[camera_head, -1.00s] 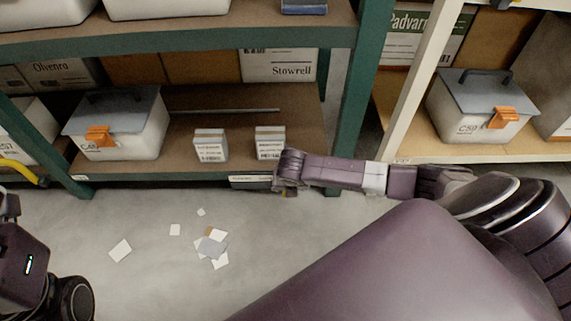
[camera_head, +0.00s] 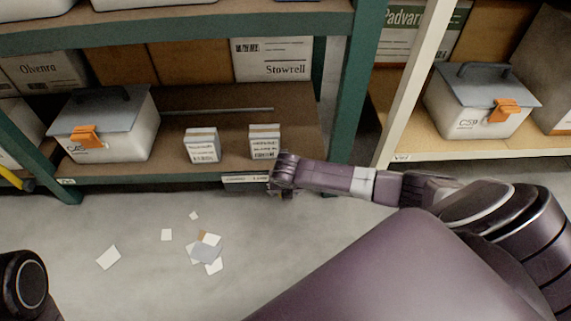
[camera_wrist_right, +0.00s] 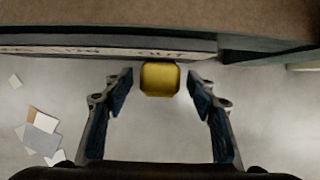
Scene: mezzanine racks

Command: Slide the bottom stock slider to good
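The bottom stock slider has a yellow knob (camera_wrist_right: 160,79), just below the word OUT near the right end of the label strip (camera_wrist_right: 70,50) in the wrist view. The strip's other words are too dim to read surely. The strip also shows on the bottom shelf's front edge in the head view (camera_head: 243,179); the knob cannot be made out there. My right gripper (camera_wrist_right: 160,96) is open, with one finger on each side of the knob and a gap to both. In the head view my right gripper (camera_head: 281,188) is at the shelf edge. My left gripper is not in view.
Two small white boxes (camera_head: 202,146) (camera_head: 265,142) and a grey-lidded bin (camera_head: 105,130) stand on the bottom shelf. A green post (camera_head: 357,90) rises right of my right gripper. Paper scraps (camera_head: 207,252) lie on the otherwise clear floor.

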